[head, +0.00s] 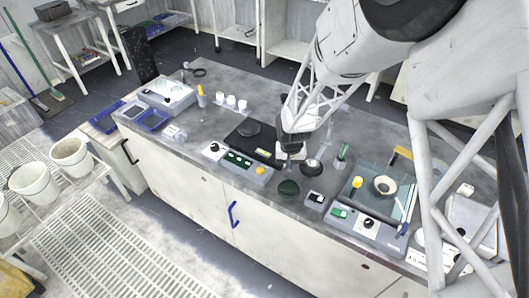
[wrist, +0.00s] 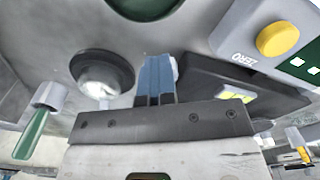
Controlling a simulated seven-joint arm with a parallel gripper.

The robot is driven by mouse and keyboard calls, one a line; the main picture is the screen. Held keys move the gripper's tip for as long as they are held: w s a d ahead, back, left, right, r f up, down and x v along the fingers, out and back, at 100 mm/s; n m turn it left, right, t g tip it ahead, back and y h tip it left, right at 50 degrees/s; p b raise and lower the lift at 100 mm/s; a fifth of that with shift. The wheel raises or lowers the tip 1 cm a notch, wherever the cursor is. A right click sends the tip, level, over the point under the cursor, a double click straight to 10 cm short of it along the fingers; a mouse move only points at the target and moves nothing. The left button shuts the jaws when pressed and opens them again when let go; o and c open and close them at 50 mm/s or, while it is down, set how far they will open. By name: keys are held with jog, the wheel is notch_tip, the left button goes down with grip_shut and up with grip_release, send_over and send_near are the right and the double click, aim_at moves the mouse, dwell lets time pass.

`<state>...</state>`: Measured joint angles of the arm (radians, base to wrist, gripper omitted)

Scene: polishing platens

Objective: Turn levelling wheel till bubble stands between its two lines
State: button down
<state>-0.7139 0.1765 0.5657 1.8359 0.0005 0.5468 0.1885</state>
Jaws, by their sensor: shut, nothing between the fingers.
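My gripper (head: 284,160) is low over the middle of the bench, beside a black-plated instrument. In the wrist view its blue fingers (wrist: 157,78) are together and empty. A small yellow-green strip (head: 264,153), possibly the level's vial, lies on the instrument's dark plate just left of the gripper. The strip also shows in the wrist view (wrist: 236,93), right of the fingers; its bubble and lines are too small to read. I cannot pick out the levelling wheel with certainty; part of the area at the fingertips is hidden by the fingers.
The instrument's front panel has a yellow ZERO button (wrist: 278,39). A green-handled tool (head: 342,153) stands farther right. Three white cups (head: 231,101) stand behind left.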

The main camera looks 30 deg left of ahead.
jog(key=shift+s+d+f, duration=0.25)
jog(key=shift+d+f, duration=0.2)
jog(key=shift+f, duration=0.05)
jog(key=shift+s+d+f, duration=0.25)
jog(key=shift+d+f, duration=0.2)
jog(key=shift+s, duration=0.25)
jog(key=shift+a, duration=0.1)
notch_tip(320, 180, up, 7)
jog(key=shift+w+a, duration=0.25)
jog(key=shift+w, duration=0.05)
dwell(0.4)
jog(key=shift+w+a+r, duration=0.1)
jog(key=shift+a+r, duration=0.35)
jog(key=shift+a, duration=0.15)
jog(key=shift+f, duration=0.15)
